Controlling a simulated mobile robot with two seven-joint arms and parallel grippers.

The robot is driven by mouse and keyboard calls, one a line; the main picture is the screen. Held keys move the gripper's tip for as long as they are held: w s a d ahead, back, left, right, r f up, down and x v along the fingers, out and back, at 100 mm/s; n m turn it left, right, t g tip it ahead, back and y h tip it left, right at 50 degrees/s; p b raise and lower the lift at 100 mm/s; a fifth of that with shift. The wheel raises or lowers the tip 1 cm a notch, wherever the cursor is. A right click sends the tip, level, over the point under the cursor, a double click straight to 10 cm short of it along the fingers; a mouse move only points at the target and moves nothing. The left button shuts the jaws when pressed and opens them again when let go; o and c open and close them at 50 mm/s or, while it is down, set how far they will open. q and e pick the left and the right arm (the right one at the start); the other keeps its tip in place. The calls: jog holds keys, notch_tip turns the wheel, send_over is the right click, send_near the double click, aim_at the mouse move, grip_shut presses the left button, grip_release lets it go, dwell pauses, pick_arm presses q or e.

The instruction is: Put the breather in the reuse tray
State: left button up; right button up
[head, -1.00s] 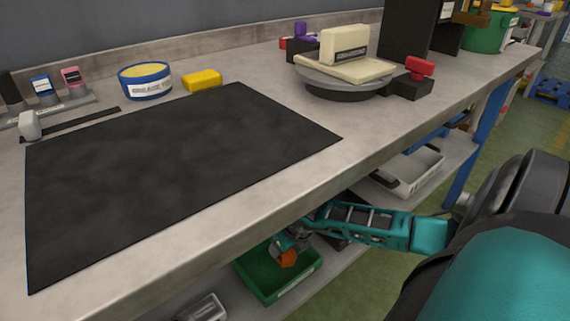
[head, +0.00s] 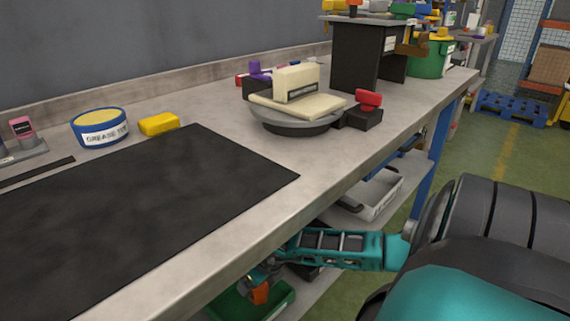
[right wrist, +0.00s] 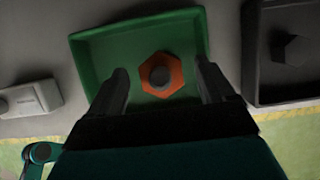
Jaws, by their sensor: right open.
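An orange hexagonal piece with a dark round centre, which looks like the breather (right wrist: 161,76), shows between my right gripper's fingers in the right wrist view. It appears inside the green tray (right wrist: 95,58), with a gap to each finger. My right gripper (right wrist: 162,72) is open above the tray. In the head view the orange piece (head: 260,293) shows at the end of my right arm, below the bench top, over the green tray (head: 284,300). I cannot tell whether it rests on the tray floor. The tray's label is not readable. My left gripper is not in view.
A dark tray (right wrist: 253,70) with a dark hexagonal part stands right of the green tray. A pale box (right wrist: 42,95) lies left. Above is the bench edge (head: 240,250). The bench top holds a black mat (head: 150,215), a grease tub (head: 100,128) and a turntable (head: 265,120).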

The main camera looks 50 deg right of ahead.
aim_at(261, 285)
jog(key=p+v, duration=0.1)
jog(key=v, duration=0.2)
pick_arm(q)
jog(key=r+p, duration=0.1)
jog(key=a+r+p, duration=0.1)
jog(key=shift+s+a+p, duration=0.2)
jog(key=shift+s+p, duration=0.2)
pick_arm(e)
jog(key=s+a, duration=0.1)
jog(key=s, duration=1)
jog(key=shift+s, duration=0.4)
jog(key=shift+a+f, duration=0.2)
jog(key=a+r+m+y, duration=0.1)
jog(key=a+m+y, duration=0.3)
jog(key=a, duration=0.6)
jog(key=w+a+r+m+t, duration=0.75)
jog(key=r+m+t, duration=0.3)
jog(key=m, duration=0.85)
jog(key=s+a+f+m+g, duration=0.2)
jog(key=a+f+m+g, duration=0.2)
jog(key=m, duration=0.5)
jog(key=shift+f+h, duration=0.3)
jog(key=shift+f, duration=0.1)
